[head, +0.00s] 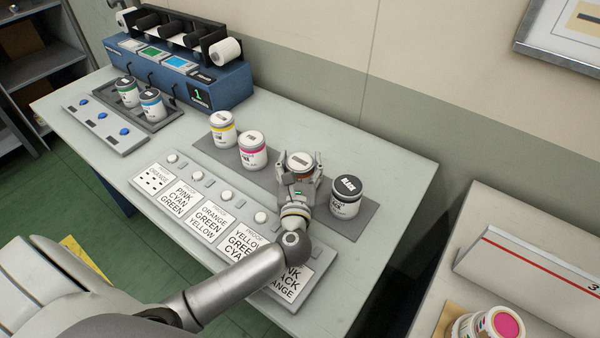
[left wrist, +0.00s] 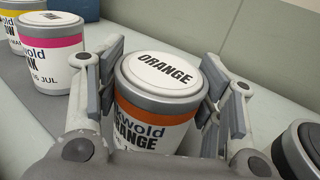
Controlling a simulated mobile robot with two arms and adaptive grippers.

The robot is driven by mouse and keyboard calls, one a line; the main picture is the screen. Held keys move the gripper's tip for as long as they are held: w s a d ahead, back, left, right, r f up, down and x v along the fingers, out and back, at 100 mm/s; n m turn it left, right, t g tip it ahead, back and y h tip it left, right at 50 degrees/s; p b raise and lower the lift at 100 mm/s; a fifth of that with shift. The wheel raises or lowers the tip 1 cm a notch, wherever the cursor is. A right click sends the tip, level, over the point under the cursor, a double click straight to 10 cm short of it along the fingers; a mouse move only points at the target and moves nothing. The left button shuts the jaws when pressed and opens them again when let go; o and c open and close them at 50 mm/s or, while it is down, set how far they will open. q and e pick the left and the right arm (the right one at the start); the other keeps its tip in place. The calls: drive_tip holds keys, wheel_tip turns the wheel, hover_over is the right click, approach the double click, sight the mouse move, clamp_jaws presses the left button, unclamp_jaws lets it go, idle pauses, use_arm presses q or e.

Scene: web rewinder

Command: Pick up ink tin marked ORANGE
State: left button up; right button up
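The ink tin marked ORANGE (left wrist: 160,95) stands upright with a white-topped lid and an orange band. In the head view the ORANGE tin (head: 301,160) stands on the grey mat between the pink-banded tin and the BLACK tin, its lid in line with theirs. My left gripper (head: 300,176) is around it, one finger on each side. In the left wrist view the left gripper's pads (left wrist: 165,88) stand close beside the tin and look slightly apart from it. The gripper hides the tin's lower part in the head view. My right gripper is not in view.
On the mat (head: 368,217) stand a yellow tin (head: 221,128), a pink tin (head: 252,150) and a BLACK tin (head: 346,196) close on the right. A panel of recipe cards (head: 211,216) lies in front. Two tins (head: 152,104) sit in a tray near the blue machine (head: 215,92).

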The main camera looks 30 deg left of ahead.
use_arm(q)
drive_tip(key=shift+r, duration=0.1)
drive_tip(key=c, duration=0.6)
drive_tip(key=shift+c, duration=0.2)
